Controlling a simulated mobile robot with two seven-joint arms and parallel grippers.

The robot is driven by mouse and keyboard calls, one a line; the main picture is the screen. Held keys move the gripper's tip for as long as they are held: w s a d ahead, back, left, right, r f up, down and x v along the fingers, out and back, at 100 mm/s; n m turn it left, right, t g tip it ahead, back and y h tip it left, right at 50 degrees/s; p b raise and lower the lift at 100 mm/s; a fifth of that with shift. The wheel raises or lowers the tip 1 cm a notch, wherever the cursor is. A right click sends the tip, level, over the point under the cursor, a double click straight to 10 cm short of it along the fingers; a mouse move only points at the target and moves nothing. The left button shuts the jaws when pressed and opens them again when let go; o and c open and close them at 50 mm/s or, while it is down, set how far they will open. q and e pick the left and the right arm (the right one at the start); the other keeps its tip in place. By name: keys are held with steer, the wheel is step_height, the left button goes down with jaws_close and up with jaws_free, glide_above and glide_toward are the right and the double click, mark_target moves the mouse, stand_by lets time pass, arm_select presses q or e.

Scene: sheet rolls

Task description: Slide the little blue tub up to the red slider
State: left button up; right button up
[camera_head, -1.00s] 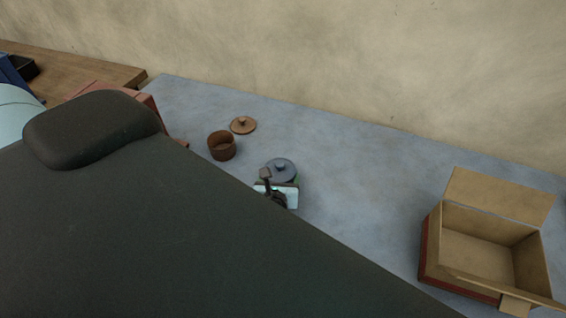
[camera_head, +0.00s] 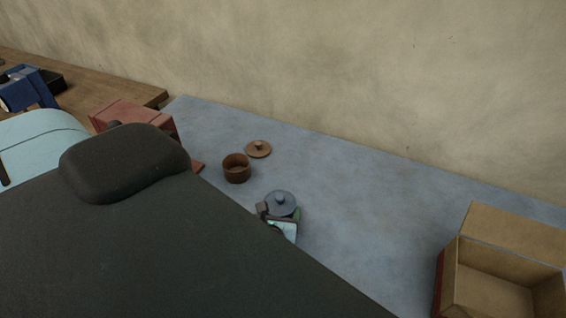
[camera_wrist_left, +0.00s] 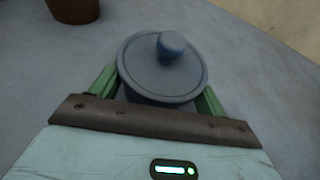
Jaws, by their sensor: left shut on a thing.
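The little blue tub (camera_head: 281,202) is a small round grey-blue pot with a knobbed lid. It stands upright on the grey-blue tabletop; in the left wrist view (camera_wrist_left: 163,68) its lid hides most of its body. My left gripper (camera_head: 280,212) is shut on the tub, with green fingers (camera_wrist_left: 158,92) on either side of it below the lid. A reddish box-like thing (camera_head: 130,112) stands at the left, partly behind my arm, with a low reddish strip (camera_head: 197,167) beside it. I cannot tell surely that it is the red slider. My right gripper is not in view.
A brown open pot (camera_head: 236,170) stands behind and left of the tub, its lid (camera_head: 259,149) lying beyond it. An open cardboard box (camera_head: 510,232) with a red side is at the right. The grey-blue tabletop (camera_head: 370,210) between is clear. My dark arm covers the near left.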

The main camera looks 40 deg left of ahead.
arm_select(q)
steer(key=shift+s+a, duration=0.6)
steer(key=shift+s, duration=1.35)
steer(key=shift+s+a, duration=0.6)
steer(key=shift+s, duration=1.35)
steer(key=shift+s+a, duration=0.6)
steer(key=shift+s, duration=1.35)
steer(key=o, duration=1.1)
steer(key=shift+c, duration=0.2)
steer(key=shift+s+d, duration=0.15)
steer(key=shift+s, duration=0.1)
steer(key=v, duration=0.6)
steer(key=shift+s+b, duration=0.1)
steer(key=shift+b, duration=0.2)
steer(key=shift+s+d+r, duration=0.2)
steer(key=shift+s+r, duration=0.05)
steer(key=shift+s, duration=0.1)
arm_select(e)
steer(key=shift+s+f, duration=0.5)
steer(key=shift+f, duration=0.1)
